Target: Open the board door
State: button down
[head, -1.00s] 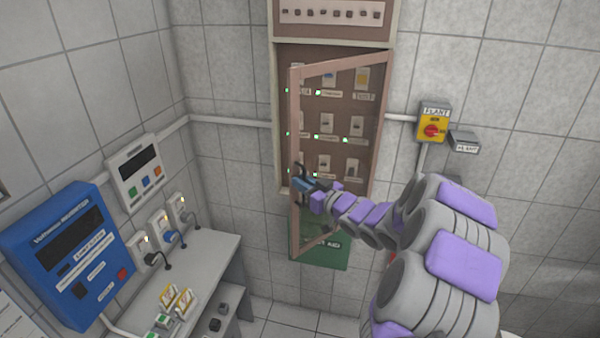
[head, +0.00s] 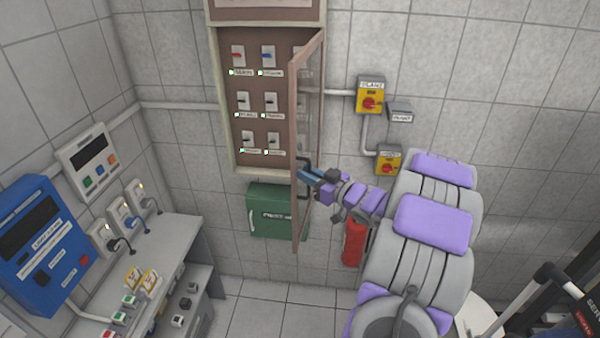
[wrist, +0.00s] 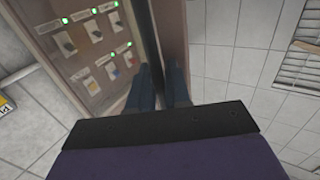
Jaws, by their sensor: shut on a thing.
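The board (head: 228,120) is a brown wall cabinet with several switches and green lights inside. Its door (head: 311,75), a brown frame with a clear pane, is hinged at the right and stands swung well out from the wall. My gripper (head: 306,172) is shut on the dark door handle (head: 302,162) near the door's free edge. In the wrist view the two blue fingers (wrist: 162,88) close around the dark bar, with the board's switches to the left. The fingertips' exact contact is partly hidden.
A green first-aid box (head: 268,212) hangs below the board. Yellow switch boxes (head: 369,95) and a red extinguisher (head: 353,243) are to the right. A bench (head: 185,240) with small devices stands at the left. Floor shows in the middle.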

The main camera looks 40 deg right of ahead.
dwell(0.3)
jog(key=shift+r, duration=0.1)
jog(key=c, duration=1.4)
grip_release()
jog(key=shift+o, duration=0.3)
jog(key=shift+w+d, duration=0.1)
jog(key=shift+d, duration=0.1)
jog(key=shift+a, duration=0.1)
jog(key=s+d+b, duration=0.2)
jog(key=s, duration=1.5)
jog(key=shift+s+d+b, duration=0.15)
jog(key=shift+b, duration=0.25)
jog(key=shift+f, duration=0.2)
